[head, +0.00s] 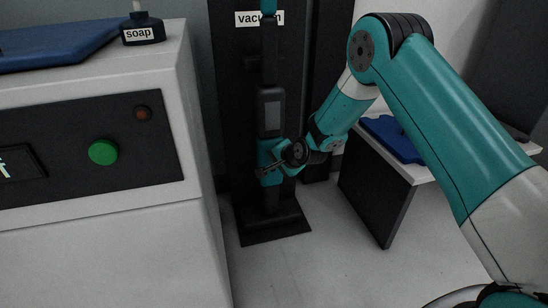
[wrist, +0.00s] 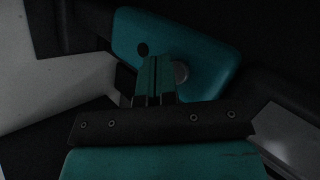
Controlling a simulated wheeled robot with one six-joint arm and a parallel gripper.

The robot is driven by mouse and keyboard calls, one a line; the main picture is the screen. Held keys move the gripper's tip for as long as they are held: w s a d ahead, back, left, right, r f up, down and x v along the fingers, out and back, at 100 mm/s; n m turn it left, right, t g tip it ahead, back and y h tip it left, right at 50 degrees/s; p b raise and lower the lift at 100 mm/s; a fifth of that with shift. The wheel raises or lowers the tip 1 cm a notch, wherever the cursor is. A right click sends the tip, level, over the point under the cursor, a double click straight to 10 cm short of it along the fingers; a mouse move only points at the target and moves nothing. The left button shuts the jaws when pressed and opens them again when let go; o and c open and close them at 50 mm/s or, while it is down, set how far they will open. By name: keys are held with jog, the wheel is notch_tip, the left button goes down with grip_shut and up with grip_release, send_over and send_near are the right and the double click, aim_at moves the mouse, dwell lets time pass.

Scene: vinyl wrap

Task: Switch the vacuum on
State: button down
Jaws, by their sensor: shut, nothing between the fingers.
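The vacuum (head: 269,112) is a dark upright stick with teal parts, standing against a dark panel under a "vacuum" label (head: 259,18). My gripper (head: 266,171) is at its lower teal housing. In the wrist view the teal housing (wrist: 215,60) fills the upper middle, and my gripper (wrist: 156,65) is shut in front of it with nothing between the fingers. A round grey knob or button (wrist: 182,73) shows just right of the fingertips, partly hidden by them. A dark round spot (wrist: 143,49) sits to their upper left. I cannot tell whether the fingertips touch the housing.
A white machine (head: 110,235) with a green button (head: 103,152) and a small dark red light (head: 143,114) stands at the left. A low table (head: 420,172) with blue cloth (head: 393,138) stands right.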

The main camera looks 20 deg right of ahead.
jog(key=shift+w, duration=0.1)
dwell(0.5)
jog(key=shift+w, duration=0.4)
jog(key=shift+s+p, duration=0.45)
jog(key=shift+s, duration=0.05)
jog(key=s+p, duration=0.2)
jog(key=s, duration=0.4)
dwell(0.4)
dwell(0.8)
